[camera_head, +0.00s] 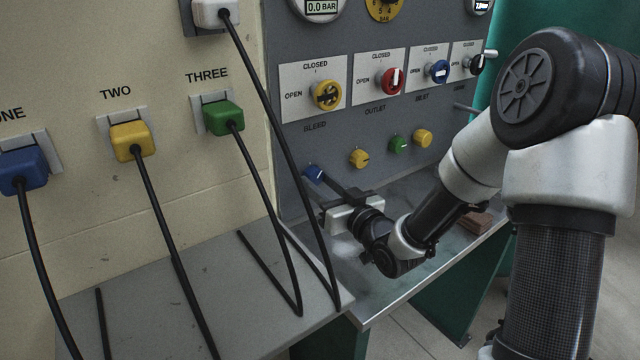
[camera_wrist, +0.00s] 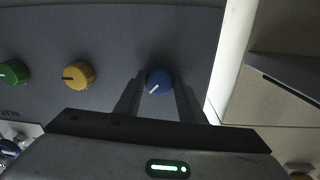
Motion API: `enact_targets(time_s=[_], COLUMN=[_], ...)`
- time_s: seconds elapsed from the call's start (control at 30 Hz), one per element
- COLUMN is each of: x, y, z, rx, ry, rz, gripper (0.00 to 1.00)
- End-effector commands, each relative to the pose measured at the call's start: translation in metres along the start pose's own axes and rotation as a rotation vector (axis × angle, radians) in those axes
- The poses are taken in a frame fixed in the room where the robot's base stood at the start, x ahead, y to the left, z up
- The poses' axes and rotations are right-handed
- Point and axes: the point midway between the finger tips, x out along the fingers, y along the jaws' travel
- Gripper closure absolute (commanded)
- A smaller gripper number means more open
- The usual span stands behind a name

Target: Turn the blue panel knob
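The blue panel knob (camera_head: 315,173) is at the left end of the lower row on the grey panel. In the wrist view the blue knob (camera_wrist: 159,81) is round, with a white pointer line slanting to the lower left. My gripper (camera_head: 322,181) reaches the panel at this knob. In the wrist view my gripper (camera_wrist: 160,92) has its two dark fingers apart, one on each side of the knob. Narrow gaps seem to show beside the knob; contact is hard to tell. The fingers partly cover the knob in the head view.
Two yellow knobs (camera_head: 359,158) (camera_head: 423,138) and a green knob (camera_head: 398,144) share the row. Larger valve knobs, such as the red one (camera_head: 392,81), sit above. Black cables (camera_head: 285,130) hang left of my gripper. A metal bench (camera_head: 405,285) lies below.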

Motion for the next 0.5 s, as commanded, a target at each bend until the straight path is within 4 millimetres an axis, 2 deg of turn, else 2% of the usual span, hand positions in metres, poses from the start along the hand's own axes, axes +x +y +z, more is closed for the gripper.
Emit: enact_targets(time_s=[0.03, 0.1, 0.5], x=[-0.0002, -0.0002, -0.0004], y=[0.0000, 0.0000, -0.0001], z=[0.0001, 0.0001, -0.0012], rx=[0.000, 0.000, 0.086], ry=[0.000, 0.000, -0.005], rz=[0.000, 0.000, 0.001], gripper=[0.77, 0.86, 0.86])
